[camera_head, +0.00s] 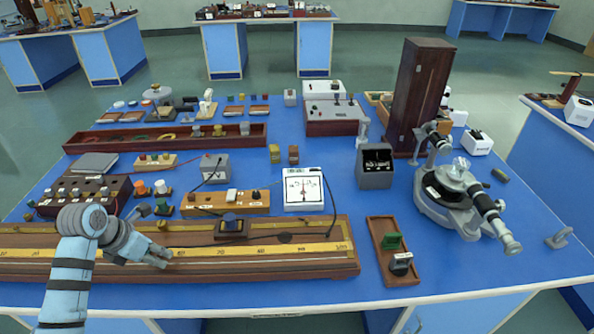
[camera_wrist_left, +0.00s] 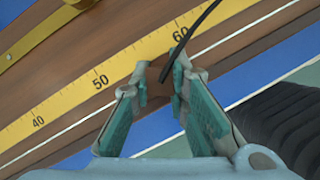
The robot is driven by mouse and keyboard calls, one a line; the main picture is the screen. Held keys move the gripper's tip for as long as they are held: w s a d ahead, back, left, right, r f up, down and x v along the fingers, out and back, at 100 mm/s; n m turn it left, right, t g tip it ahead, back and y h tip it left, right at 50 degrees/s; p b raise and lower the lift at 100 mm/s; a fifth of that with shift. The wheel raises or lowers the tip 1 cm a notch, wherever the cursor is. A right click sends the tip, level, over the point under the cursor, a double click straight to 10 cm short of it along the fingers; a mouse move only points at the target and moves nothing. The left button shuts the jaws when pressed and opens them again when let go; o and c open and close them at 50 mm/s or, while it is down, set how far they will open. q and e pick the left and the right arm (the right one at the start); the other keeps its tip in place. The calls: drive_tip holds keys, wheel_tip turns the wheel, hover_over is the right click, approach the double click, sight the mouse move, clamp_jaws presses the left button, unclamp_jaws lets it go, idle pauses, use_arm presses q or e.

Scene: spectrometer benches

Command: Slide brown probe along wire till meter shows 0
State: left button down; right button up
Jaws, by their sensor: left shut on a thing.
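The long wooden board (camera_head: 300,271) with a yellow numbered scale (camera_head: 270,250) lies along the front of the bench. The fingertips are beside the scale between marks 50 and 60.
A dark block (camera_head: 232,226) sits at the board's back edge. A wooden strip with terminals (camera_head: 225,203) lies behind it. A wooden tray (camera_head: 388,262) is right of the board, and a grey spectrometer (camera_head: 455,190) stands farther right. Blue bench top shows between them.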

use_arm(q)
drive_tip(key=shift+s+f, duration=0.1)
drive_tip(key=shift+f, duration=0.05)
drive_tip(key=c, duration=1.5)
unclamp_jaws()
drive_tip(key=shift+c, duration=0.2)
drive_tip(key=shift+o, duration=0.4)
